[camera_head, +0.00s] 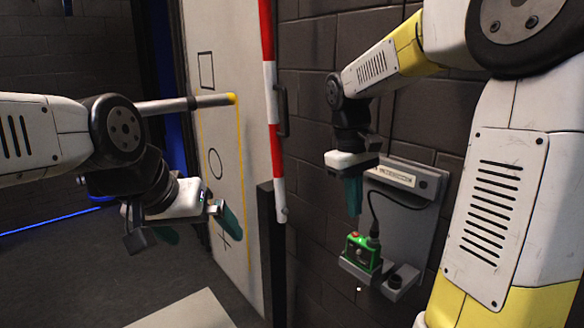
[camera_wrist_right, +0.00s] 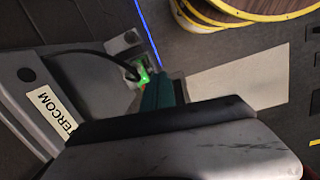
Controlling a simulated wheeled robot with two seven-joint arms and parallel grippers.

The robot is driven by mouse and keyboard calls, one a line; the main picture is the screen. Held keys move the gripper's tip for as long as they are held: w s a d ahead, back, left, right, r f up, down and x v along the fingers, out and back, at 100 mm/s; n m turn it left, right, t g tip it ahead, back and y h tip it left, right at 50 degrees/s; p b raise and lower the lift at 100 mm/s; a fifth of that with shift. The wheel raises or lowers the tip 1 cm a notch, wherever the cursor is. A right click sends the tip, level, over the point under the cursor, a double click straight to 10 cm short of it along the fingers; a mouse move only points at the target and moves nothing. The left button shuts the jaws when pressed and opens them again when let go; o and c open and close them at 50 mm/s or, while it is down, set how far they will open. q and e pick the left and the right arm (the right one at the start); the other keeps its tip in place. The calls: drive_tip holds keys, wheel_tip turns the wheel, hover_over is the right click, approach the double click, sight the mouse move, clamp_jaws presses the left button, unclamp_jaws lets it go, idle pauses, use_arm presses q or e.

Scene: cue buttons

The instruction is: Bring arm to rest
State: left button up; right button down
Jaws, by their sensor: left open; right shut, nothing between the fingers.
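My right gripper (camera_head: 353,194) is shut and empty, with its teal fingers pointing down in front of the grey intercom panel (camera_head: 425,182) on the wall. In the right wrist view the teal fingers (camera_wrist_right: 163,95) show just beside a green box. That green box (camera_head: 362,252) has a red button and a black cable and sits on the panel's lower ledge; it also shows in the right wrist view (camera_wrist_right: 143,76). The gripper appears above it; I cannot tell whether they touch. My left gripper (camera_head: 200,228) is open and empty at the left, in front of the pale door panel.
A pale door panel (camera_head: 222,90) with square, circle and cross marks stands behind the left arm. A red-and-white striped pole (camera_head: 269,75) hangs beside it. A dark block wall (camera_head: 310,90) is behind the intercom. In the right wrist view a wooden cable drum (camera_wrist_right: 250,8) stands on the floor.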

drive_tip(key=s+r+m+t+y, duration=0.1)
drive_tip(key=s+m+t, duration=0.1)
drive_tip(key=s, duration=0.4)
drive_tip(key=s+a+r+m+t+y, duration=0.1)
drive_tip(key=s+m+t+y, duration=0.1)
drive_tip(key=s, duration=0.5)
drive_tip(key=m+t, duration=0.1)
drive_tip(key=t, duration=0.1)
drive_tip(key=shift+s+r+t, duration=0.2)
drive_tip(key=shift+r+t, duration=0.05)
drive_tip(key=shift+t, duration=0.15)
